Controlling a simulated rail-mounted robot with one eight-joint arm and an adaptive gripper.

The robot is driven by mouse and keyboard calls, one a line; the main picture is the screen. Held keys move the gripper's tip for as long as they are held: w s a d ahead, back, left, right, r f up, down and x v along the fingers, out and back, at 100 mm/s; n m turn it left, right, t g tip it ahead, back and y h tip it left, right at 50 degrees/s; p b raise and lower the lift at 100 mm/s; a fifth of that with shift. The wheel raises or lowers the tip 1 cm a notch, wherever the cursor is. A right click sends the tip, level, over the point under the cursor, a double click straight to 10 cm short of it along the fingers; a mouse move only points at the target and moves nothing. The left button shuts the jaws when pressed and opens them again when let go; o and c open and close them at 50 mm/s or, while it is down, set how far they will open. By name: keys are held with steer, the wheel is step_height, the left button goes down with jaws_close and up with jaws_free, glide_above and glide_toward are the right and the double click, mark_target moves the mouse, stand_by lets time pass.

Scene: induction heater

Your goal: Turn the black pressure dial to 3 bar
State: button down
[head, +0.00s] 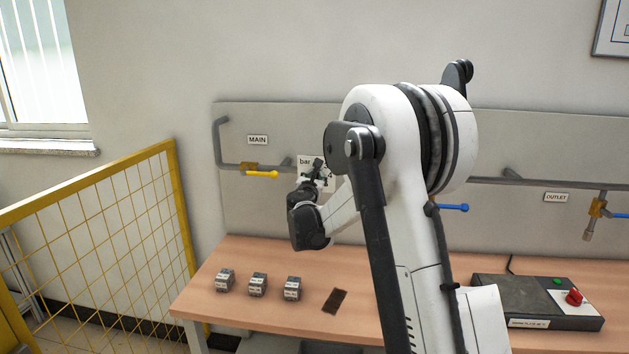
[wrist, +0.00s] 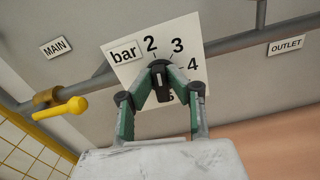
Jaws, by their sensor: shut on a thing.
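The black pressure dial (wrist: 159,84) sits on a white scale card (wrist: 124,67) marked "bar", with 2, 3 and 4 readable and a lower figure partly covered. The card shows tilted in the wrist view. My gripper (wrist: 160,72) has its green-padded fingers closed on the dial from both sides. The dial's upper end lies near the 2 mark, left of the 3; no pointer line can be made out. In the head view my gripper (head: 318,175) is at the card (head: 304,161), and the dial is hard to make out there.
A pipe runs along the wall panel. A yellow-handled valve (head: 262,174) is left of the card, a blue-handled one (head: 452,207) right. Several small blocks (head: 258,285) and a control box (head: 540,300) stand on the table (head: 240,255). A yellow fence (head: 110,225) is at left.

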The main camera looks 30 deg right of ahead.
steer(key=shift+s+d+f+m+b, duration=0.15)
steer(key=shift+m+b, duration=0.9)
steer(key=shift+m, duration=0.7)
steer(key=shift+s+d+f+m+b, duration=0.15)
steer(key=shift+m+b, duration=0.9)
steer(key=shift+m, duration=0.7)
steer(key=shift+w+r, duration=0.1)
steer(key=c, duration=1.7)
jaws_free()
steer(key=shift+a, duration=0.1)
steer(key=v, duration=1.2)
steer(key=shift+r, duration=0.1)
